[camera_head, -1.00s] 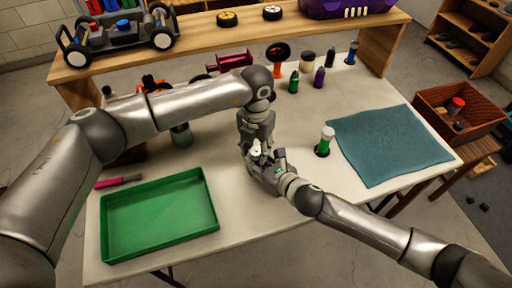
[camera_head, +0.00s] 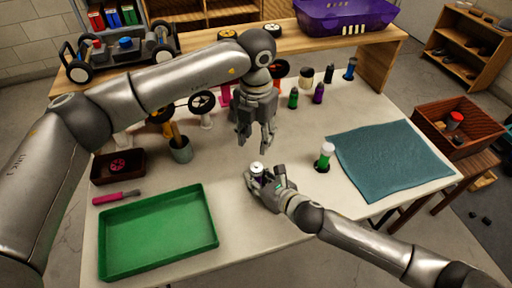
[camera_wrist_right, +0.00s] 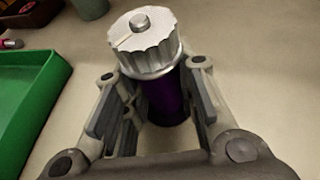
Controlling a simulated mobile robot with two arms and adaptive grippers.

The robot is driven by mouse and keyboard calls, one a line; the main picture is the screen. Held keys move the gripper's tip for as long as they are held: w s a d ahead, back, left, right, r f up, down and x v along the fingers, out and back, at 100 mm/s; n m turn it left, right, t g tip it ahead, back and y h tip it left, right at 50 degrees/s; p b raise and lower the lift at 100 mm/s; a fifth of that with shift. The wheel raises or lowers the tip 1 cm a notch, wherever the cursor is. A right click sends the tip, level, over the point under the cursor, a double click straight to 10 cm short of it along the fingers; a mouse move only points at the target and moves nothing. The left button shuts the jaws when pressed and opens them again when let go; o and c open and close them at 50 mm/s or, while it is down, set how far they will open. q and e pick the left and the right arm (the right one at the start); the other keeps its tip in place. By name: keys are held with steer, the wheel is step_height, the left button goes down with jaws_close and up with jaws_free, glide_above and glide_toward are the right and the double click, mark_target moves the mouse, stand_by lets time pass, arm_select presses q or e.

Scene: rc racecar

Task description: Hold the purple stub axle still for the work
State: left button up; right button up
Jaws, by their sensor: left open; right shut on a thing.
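The purple stub axle (camera_wrist_right: 166,95) stands upright in the right wrist view, with a ridged silver cap or nut (camera_wrist_right: 144,43) on its top. My right gripper (camera_wrist_right: 150,112) has its fingers on either side of the purple body and is shut on it. In the head view the silver top (camera_head: 257,168) shows above my right gripper (camera_head: 265,183), low over the middle of the table. My left gripper (camera_head: 256,140) is open and empty, pointing down, a little above and behind the axle and apart from it.
A green tray (camera_head: 158,272) lies at the table's front left, with a pink-handled tool (camera_head: 115,197) behind it. A blue-green mat (camera_head: 385,160) lies on the right. A green-and-white bottle (camera_head: 325,157) stands close right of my right gripper. Small bottles (camera_head: 318,93) stand farther back.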

mark_target(258, 166)
arm_select(q)
steer(key=shift+r, duration=0.45)
steer(key=f+m, duration=1.2)
steer(key=shift+w+d+f, duration=0.1)
steer(key=shift+w+d, duration=0.05)
steer(key=shift+d, duration=0.15)
stand_by(0.5)
steer(key=c, duration=0.8)
steer(key=shift+o, duration=0.2)
